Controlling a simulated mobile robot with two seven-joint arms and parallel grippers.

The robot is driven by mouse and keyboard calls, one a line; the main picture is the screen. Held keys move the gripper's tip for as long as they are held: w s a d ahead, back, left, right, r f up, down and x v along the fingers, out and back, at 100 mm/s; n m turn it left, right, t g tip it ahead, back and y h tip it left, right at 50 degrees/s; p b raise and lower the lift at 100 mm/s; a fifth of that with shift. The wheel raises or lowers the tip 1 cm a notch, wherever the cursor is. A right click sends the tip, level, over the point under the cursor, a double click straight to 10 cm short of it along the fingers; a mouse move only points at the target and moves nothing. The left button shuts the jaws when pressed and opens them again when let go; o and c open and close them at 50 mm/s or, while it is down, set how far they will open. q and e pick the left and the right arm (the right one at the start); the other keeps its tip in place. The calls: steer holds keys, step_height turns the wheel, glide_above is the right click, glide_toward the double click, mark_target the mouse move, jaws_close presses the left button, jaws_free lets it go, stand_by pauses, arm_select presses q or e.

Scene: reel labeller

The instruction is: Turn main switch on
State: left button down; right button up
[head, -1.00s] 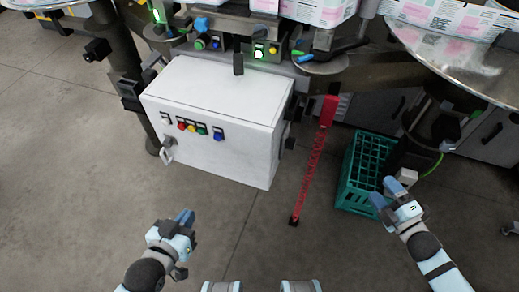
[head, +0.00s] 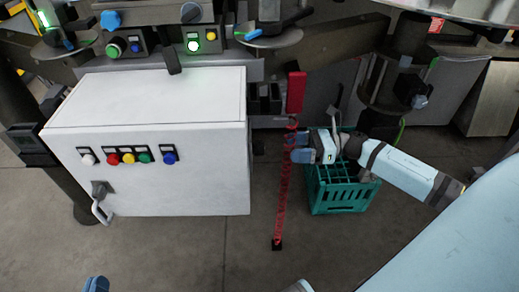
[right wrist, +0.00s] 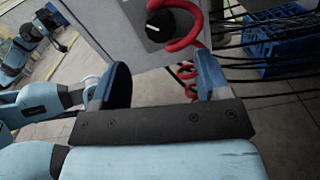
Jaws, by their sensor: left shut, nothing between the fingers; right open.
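The white cabinet (head: 190,105) stands at the left in the head view, with a row of coloured buttons and a lever handle (head: 101,203) on its front. In the right wrist view, a black rotary knob with a white mark (right wrist: 158,24) sits on a grey panel ahead of the fingers, possibly the main switch. A red coiled cable (right wrist: 187,40) passes beside it. My right gripper (head: 298,147) is open and empty, to the right of the cabinet; its blue fingers (right wrist: 163,82) stand apart from the knob. My left gripper (head: 96,284) barely shows at the bottom edge, shut.
A teal crate (head: 340,198) stands on the floor below my right gripper. A red strap-like strip (head: 283,205) hangs beside the cabinet. The wrist view shows a blue crate (right wrist: 275,40) and black cables.

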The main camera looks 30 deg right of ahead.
mark_target(262, 148)
arm_select(q)
steer(key=shift+d+r+t+h+b, duration=0.15)
steer(key=shift+r+b, duration=0.05)
steer(key=shift+r, duration=0.2)
steer(key=shift+d+r+t+h+b, duration=0.1)
steer(key=shift+r+t+h+b, duration=0.1)
steer(key=shift+r, duration=0.2)
arm_select(e)
steer(key=x, duration=0.9)
steer(key=shift+w+a, duration=0.1)
steer(key=shift+w, duration=0.05)
arm_select(q)
steer(key=shift+w, duration=0.1)
arm_select(e)
steer(key=c, duration=0.9)
